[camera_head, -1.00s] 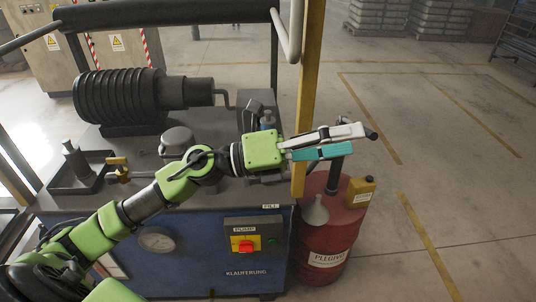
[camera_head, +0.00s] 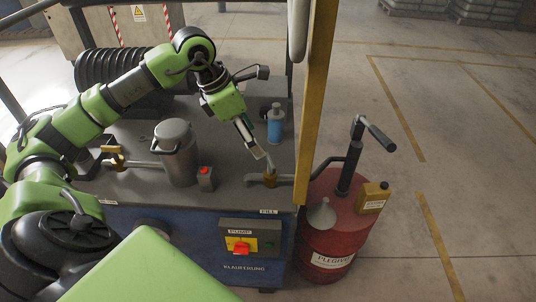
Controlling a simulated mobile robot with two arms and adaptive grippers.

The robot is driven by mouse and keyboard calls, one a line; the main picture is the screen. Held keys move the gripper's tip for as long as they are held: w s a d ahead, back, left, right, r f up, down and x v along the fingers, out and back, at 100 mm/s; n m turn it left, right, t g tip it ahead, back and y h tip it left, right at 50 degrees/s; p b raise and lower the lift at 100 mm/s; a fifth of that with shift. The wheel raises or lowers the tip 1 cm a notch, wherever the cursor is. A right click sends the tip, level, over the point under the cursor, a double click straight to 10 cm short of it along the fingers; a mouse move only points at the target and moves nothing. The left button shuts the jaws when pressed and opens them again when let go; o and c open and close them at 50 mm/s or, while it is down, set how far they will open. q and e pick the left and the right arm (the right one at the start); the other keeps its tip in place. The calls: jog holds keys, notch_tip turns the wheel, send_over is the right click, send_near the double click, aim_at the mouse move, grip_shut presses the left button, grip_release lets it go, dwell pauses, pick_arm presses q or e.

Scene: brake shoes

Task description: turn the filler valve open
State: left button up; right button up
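The filler valve (camera_head: 270,180) is a small brass body on a grey pipe along the front right of the bench top, behind the FILL label (camera_head: 268,212). Its short grey lever (camera_head: 271,163) points up and away from the pipe. My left gripper (camera_head: 257,151) hangs just above and left of the lever, fingers pointing down and right. Its pale fingertips look very close to the lever; I cannot tell whether they touch it. The fingers are seen nearly edge-on, so their opening is unclear. My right gripper is out of view.
A grey lidded pot (camera_head: 175,152), a small box with a red button (camera_head: 205,178) and a blue bottle (camera_head: 275,125) stand near the valve. A yellow post (camera_head: 313,110) rises to its right.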

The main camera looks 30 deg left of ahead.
aim_at(269, 160)
pick_arm(q)
jog(key=p+x, duration=0.1)
jog(key=x, duration=0.3)
jog(key=p+x, duration=0.1)
jog(key=x, duration=0.3)
jog(key=shift+w+d+f, duration=0.15)
jog(key=shift+w, duration=0.2)
jog(key=shift+x, duration=0.85)
jog(key=shift+s, duration=0.1)
jog(key=c, duration=1.1)
